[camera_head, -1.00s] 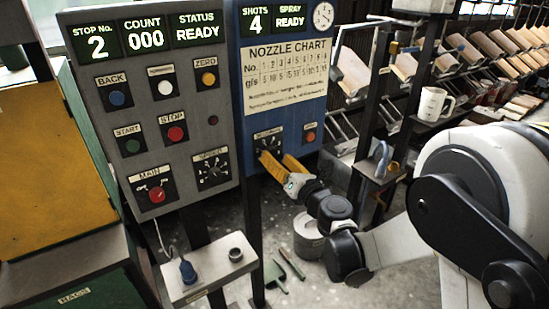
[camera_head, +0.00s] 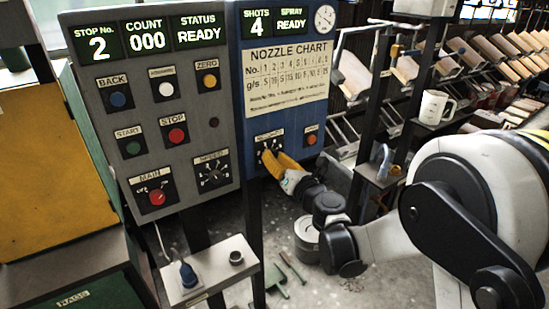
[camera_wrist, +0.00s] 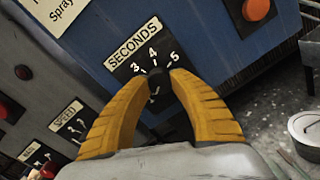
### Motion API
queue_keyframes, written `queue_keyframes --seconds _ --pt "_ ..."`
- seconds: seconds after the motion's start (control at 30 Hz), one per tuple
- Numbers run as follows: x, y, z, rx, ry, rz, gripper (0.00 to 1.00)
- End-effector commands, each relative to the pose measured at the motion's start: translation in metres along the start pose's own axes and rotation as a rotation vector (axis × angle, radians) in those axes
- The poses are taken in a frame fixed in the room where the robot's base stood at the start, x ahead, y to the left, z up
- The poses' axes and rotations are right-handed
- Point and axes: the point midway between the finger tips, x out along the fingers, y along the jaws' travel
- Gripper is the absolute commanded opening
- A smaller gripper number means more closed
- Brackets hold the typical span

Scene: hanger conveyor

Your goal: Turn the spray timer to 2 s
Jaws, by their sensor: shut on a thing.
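The spray timer is a dial on a black plate marked SECONDS (camera_wrist: 133,46) on the blue panel. The numerals 3, 4 and 5 show in the wrist view; the lower part of the scale is hidden. Its dark knob (camera_wrist: 157,83) is between my fingertips and partly covered, and I cannot tell its setting for sure. In the head view the timer plate (camera_head: 268,139) is small and partly covered by my fingers. My gripper (camera_wrist: 153,82) has two yellow fingers, shut on the knob; it also shows at the panel's lower edge in the head view (camera_head: 271,155).
An orange button (camera_wrist: 257,9) sits right of the timer. The grey panel (camera_head: 225,125) on the left has several buttons and a SPEED dial (camera_head: 212,173). A small shelf (camera_head: 215,265) is below. A post with a mug (camera_head: 434,107) stands to the right.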

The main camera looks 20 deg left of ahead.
Motion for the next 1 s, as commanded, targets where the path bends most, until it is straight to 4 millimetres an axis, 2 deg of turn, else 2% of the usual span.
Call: queue_keyframes --seconds 0.27,0.7,1.0 --pt "0.0002 0.0003 0.0 0.13 0.007 -0.003 0.0" --pt "0.0 0.0003 0.0005 0.507 0.026 -0.013 0.0" --pt "0.0003 0.0003 0.0008 0.707 0.037 -0.017 0.0"
